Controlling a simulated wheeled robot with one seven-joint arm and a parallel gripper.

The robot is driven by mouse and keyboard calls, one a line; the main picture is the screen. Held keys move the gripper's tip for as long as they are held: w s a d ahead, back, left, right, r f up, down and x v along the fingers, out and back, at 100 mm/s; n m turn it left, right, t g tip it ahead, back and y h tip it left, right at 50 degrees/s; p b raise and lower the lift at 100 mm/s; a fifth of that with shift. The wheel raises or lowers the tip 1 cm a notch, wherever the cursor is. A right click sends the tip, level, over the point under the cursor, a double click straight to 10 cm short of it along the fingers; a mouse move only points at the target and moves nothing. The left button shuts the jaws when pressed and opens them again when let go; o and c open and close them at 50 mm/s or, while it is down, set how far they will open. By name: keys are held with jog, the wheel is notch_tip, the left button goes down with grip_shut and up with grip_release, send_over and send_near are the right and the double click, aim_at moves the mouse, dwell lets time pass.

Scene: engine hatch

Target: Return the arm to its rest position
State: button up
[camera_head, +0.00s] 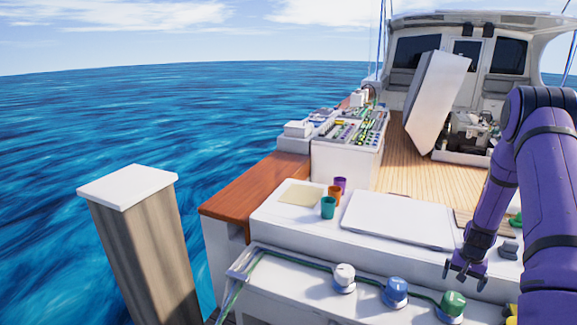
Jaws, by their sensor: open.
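My gripper (465,276) hangs at the end of my purple arm on the right side of the view. Its two fingers point down and are apart, with nothing visible between them. It appears above the white stern ledge, near a blue-topped fitting (396,291) and a green-topped fitting (452,304). The upper arm reaches down along the right edge and hides part of the deck behind it. The open engine hatch lid (437,98) stands tilted up farther back, with the engine (470,128) exposed beside it.
Teal (328,207), orange (334,192) and purple (340,184) cups stand by a beige mat (300,194) and a white panel (398,221). A control console (350,140) is behind. A wooden post (142,240) stands left. Open water lies beyond.

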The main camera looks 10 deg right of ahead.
jog(key=a+r+n+t, duration=0.1)
jog(key=a+r, duration=0.5)
jog(key=r, duration=0.5)
jog(key=a+r+n+t, duration=0.1)
jog(key=a+r+n, duration=0.1)
jog(key=a+r, duration=0.65)
jog(key=a+r+n, duration=0.1)
jog(key=a+r, duration=0.3)
jog(key=r, duration=1)
jog(key=s+a+r+n+t, duration=0.2)
jog(key=s+a+r+n, duration=0.1)
jog(key=s+a+r, duration=1.15)
jog(key=s+a+n+t, duration=0.1)
jog(key=s, duration=1)
jog(key=shift+s+a+n, duration=0.15)
jog(key=shift+a+n, duration=0.15)
jog(key=shift+f, duration=0.1)
